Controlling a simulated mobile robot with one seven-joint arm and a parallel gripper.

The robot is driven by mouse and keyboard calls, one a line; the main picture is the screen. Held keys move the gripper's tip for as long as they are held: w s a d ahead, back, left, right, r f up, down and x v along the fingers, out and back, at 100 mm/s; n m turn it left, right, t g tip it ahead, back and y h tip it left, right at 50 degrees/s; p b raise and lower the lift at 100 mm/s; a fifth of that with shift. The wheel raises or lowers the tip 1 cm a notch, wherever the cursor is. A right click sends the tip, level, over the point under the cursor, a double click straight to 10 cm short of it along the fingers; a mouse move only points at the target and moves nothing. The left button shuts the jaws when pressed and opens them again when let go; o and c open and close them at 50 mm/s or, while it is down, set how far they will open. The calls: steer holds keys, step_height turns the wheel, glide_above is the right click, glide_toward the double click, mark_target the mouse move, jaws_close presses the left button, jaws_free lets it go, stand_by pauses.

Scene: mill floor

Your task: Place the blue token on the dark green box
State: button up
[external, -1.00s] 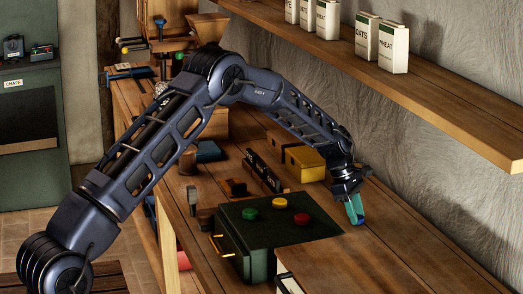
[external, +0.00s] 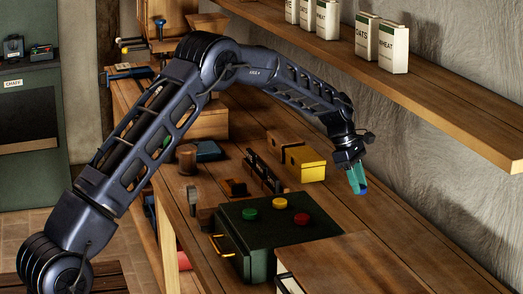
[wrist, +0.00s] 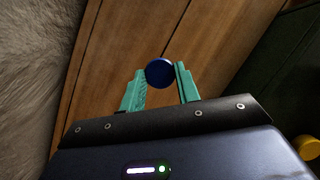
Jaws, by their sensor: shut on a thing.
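My gripper (external: 357,180) has teal fingers and is shut on the blue token (external: 361,189), held above the bench to the right of the dark green box. In the wrist view the token (wrist: 160,72) sits between the fingertips (wrist: 160,82) as a round dark blue disc. The dark green box (external: 259,230) stands on the bench. The box also shows at the right of the wrist view (wrist: 290,60).
A wooden block or cabinet (external: 335,260) stands in front of the green box. A yellow box (external: 305,164) and dark blocks (external: 262,172) stand behind it. A wall shelf (external: 420,85) with cartons runs above. The bench right of the box is clear.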

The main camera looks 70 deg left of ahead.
steer(key=s+d+r, duration=0.1)
steer(key=s+r, duration=0.4)
steer(key=r, duration=0.2)
step_height(320, 180, up, 13)
steer(key=n, duration=0.1)
glide_above(260, 228)
steer(key=s, duration=0.1)
steer(key=f, duration=1.9)
steer(key=shift+a+f, duration=0.1)
steer(key=shift+a, duration=0.3)
steer(key=shift+f, duration=0.15)
steer(key=o, duration=0.9)
steer(key=shift+o, duration=0.2)
